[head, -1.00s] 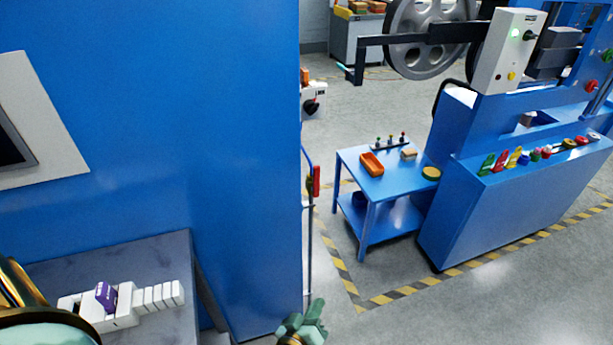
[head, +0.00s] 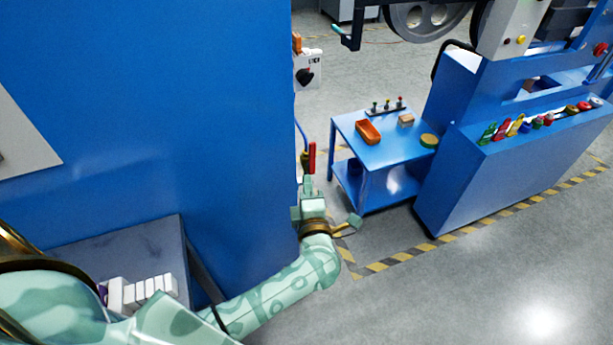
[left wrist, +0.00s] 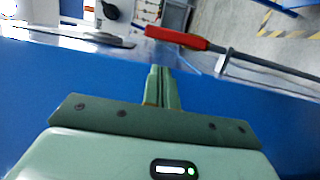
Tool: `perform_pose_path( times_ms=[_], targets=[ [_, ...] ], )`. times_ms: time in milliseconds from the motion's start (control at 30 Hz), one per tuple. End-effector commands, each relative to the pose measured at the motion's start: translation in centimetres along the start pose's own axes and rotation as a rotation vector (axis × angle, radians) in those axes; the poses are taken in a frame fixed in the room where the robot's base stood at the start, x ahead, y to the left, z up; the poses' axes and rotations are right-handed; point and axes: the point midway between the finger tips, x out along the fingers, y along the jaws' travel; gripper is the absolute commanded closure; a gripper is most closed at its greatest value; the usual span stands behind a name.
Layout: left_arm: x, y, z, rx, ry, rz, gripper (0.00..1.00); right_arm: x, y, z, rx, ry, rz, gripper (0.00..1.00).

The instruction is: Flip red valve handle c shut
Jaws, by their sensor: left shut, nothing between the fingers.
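A red valve handle (head: 312,158) stands upright beside a thin pipe at the right edge of the tall blue cabinet. No letter is readable on it. In the left wrist view the same red handle (left wrist: 177,38) lies across the picture just beyond my fingertips, with a visible gap. My left gripper (head: 309,182) is just below the handle in the head view. Its fingers are together and empty, and they also show in the left wrist view (left wrist: 160,72). My right gripper is not in view.
The tall blue cabinet (head: 190,110) is directly left of my left gripper. A blue machine (head: 500,180) with coloured handles is farther right. The floor in front is clear.

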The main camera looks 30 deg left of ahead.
Motion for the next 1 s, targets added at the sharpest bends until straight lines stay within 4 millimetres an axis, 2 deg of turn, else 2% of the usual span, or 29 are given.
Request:
perform_pose_path(
  times_ms=[300,500,1000],
  targets=[
    [5.8,-0.1,0.0,0.001,0.0,0.003,1.0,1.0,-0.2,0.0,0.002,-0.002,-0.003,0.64],
    [8.0,-0.1,0.0,0.001,0.0,0.001,1.0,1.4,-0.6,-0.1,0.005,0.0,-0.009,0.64],
    [8.5,0.1,0.0,0.003,0.0,0.0,1.0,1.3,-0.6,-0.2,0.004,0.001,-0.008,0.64]
  ],
)
